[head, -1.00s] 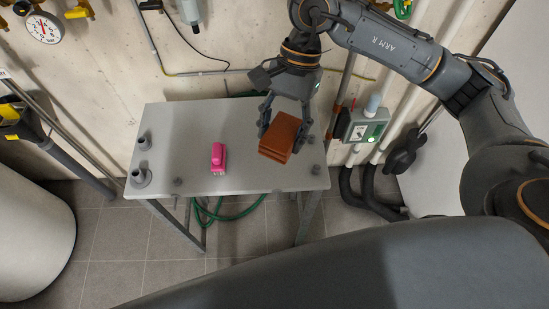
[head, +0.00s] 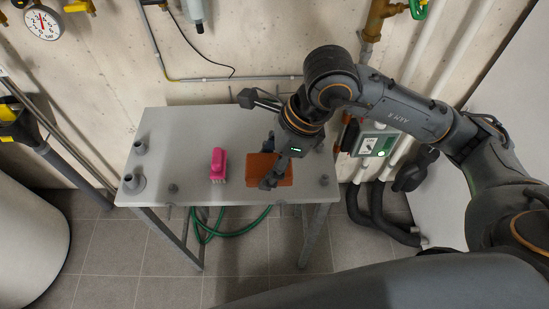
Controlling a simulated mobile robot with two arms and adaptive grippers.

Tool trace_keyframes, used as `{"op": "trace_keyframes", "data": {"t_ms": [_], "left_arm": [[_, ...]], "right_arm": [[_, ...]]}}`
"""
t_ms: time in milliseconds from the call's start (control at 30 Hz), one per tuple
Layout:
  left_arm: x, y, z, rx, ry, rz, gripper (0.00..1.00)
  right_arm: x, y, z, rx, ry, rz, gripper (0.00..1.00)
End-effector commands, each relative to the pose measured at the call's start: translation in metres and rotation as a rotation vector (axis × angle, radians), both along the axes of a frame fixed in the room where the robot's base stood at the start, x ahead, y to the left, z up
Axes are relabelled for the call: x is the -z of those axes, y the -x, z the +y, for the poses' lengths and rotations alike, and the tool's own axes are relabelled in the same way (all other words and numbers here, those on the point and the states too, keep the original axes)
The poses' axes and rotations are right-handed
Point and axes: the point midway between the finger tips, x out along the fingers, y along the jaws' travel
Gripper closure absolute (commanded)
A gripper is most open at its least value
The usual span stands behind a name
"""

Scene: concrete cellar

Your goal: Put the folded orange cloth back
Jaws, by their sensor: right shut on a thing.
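The folded orange cloth (head: 257,168) is at the right part of the grey table (head: 198,125), low over the top or resting on it; I cannot tell which. My right gripper (head: 268,165) is shut on it, with one finger at its near side and one at its far side. The gripper and wrist cover part of the cloth. My left gripper does not show.
Grey pipe pieces (head: 136,182) stand at the left end, and small dark knobs stick up near the front edge. A grey box (head: 375,141) hangs on the wall at right.

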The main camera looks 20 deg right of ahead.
Motion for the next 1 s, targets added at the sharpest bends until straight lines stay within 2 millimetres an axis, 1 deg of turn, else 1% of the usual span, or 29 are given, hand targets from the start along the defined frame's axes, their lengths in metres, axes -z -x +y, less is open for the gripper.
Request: {"op": "trace_keyframes", "data": {"t_ms": [33,133,233,300,400,667,800,900,1000], "left_arm": [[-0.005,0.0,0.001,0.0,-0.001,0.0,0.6],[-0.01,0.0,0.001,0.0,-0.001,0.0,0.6],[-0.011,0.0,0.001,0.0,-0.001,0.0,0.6],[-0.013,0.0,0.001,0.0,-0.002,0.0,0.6],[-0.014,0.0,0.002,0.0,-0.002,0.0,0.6],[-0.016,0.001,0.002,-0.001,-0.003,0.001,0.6],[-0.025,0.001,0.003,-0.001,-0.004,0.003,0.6],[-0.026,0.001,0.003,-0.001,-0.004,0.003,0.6],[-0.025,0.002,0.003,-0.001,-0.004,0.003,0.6]], "right_arm": [[0.004,-0.011,-0.006,0.008,0.002,0.006,0.74],[0.015,-0.034,-0.017,0.007,0.002,0.006,0.74],[0.037,-0.047,-0.024,0.002,0.001,0.007,0.74],[0.048,-0.056,-0.027,0.001,0.001,0.005,0.74],[0.059,-0.064,-0.031,-0.001,0.0,0.003,0.74],[0.074,-0.075,-0.036,-0.001,0.0,0.002,0.74],[0.094,-0.075,-0.036,-0.003,-0.001,0.006,0.74],[0.105,-0.076,-0.036,-0.002,0.0,0.003,0.74],[0.106,-0.076,-0.036,-0.003,-0.001,0.0,0.74]]}}
